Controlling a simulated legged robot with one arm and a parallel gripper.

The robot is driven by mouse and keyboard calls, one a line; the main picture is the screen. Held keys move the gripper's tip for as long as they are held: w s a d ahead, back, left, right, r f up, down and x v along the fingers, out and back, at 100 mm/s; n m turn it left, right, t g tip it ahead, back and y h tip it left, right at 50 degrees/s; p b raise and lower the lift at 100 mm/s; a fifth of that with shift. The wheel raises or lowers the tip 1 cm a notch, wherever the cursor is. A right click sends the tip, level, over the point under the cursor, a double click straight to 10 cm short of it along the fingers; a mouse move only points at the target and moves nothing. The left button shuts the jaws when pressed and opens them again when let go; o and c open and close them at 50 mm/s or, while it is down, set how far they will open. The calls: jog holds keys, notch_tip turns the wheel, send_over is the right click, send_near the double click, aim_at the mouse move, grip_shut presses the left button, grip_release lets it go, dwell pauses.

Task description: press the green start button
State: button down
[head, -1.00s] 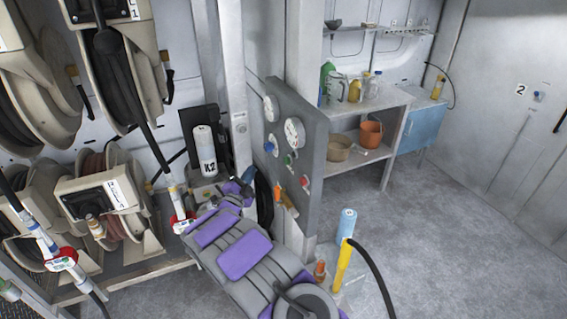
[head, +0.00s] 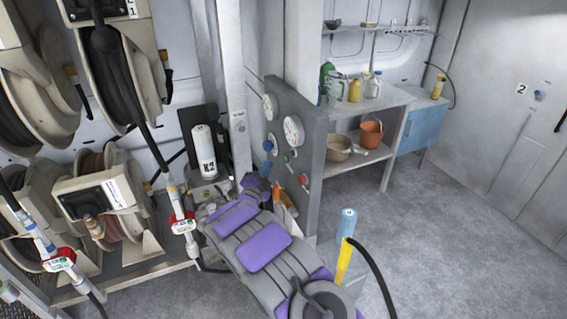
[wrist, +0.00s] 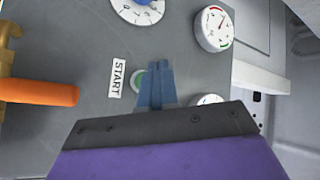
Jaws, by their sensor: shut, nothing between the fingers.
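The green start button (wrist: 136,80) is on the grey control panel (wrist: 75,40), beside a white START label (wrist: 117,78) in the wrist view. My gripper's blue-grey fingers (wrist: 155,66) are closed together and empty. They overlap the right part of the button, hiding some of it. Whether the fingertips touch the button or panel, I cannot tell. In the head view the green button (head: 286,158) shows small on the panel's face, and my gripper (head: 266,170) is close in front of the panel.
An orange handle (wrist: 42,92) sticks out at left in the wrist view. A blue knob (wrist: 143,2) and round gauges (wrist: 216,28) are on the panel. In the head view, hose reels (head: 110,195) stand left, a blue-yellow post (head: 345,245) right.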

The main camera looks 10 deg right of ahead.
jog(key=shift+w+d, duration=0.2)
jog(key=shift+d, duration=0.4)
jog(key=shift+w+d, duration=0.15)
jog(key=shift+d, duration=0.4)
dwell(1.3)
jog(key=shift+d+r+b, duration=0.1)
jog(key=shift+d+b, duration=0.3)
jog(key=shift+d, duration=0.05)
jog(key=shift+w+d, duration=0.15)
jog(key=shift+d, duration=0.35)
dwell(0.6)
jog(key=shift+a, duration=0.15)
jog(key=shift+s+a, duration=0.2)
jog(key=shift+a, duration=0.5)
jog(key=shift+a, duration=0.1)
jog(key=shift+s+a+p, duration=0.1)
jog(key=shift+s+a, duration=0.1)
jog(key=shift+a, duration=0.6)
jog(key=shift+s+a+p, duration=0.15)
jog(key=shift+s+a, duration=0.1)
jog(key=shift+a, duration=0.5)
jog(key=shift+s+a+p, duration=0.1)
jog(key=shift+s+a, duration=0.1)
jog(key=shift+a, duration=0.6)
